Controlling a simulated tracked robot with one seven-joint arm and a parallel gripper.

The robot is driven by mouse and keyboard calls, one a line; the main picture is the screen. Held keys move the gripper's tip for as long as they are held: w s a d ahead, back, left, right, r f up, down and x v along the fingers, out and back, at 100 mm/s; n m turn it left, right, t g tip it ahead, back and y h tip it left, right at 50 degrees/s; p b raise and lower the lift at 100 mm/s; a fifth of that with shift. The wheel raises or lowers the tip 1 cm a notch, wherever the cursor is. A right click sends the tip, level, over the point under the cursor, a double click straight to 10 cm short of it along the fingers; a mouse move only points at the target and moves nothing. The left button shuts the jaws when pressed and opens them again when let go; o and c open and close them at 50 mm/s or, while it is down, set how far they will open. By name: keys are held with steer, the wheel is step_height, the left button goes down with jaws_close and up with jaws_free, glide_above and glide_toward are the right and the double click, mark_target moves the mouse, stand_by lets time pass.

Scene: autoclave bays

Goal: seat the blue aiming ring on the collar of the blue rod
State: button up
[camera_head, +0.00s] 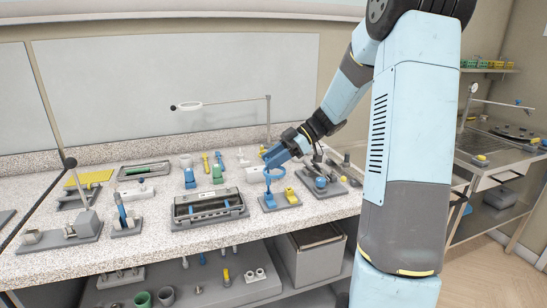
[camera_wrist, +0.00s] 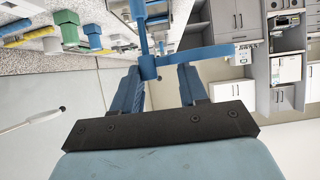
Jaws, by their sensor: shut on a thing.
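My gripper (camera_head: 273,158) reaches over the counter from the right and is shut on the blue aiming ring (camera_head: 281,175). In the head view the rod (camera_head: 268,188) stands on a small grey base (camera_head: 280,206), below the ring. I cannot tell whether the ring is around the rod or just beside it, and the collar is not clear.
A yellow piece (camera_head: 291,196) shares the grey base. A grey open case (camera_head: 208,208) lies to its left and a grey tray with a blue knob (camera_head: 320,183) to its right. Green and blue pieces stand behind. A magnifier arm (camera_head: 225,102) spans the back.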

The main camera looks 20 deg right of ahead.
steer(key=shift+f, duration=1.85)
steer(key=o, duration=1.3)
steer(key=shift+c, duration=0.2)
steer(key=v, duration=1.3)
steer(key=shift+d+r, duration=0.2)
steer(key=shift+d, duration=0.1)
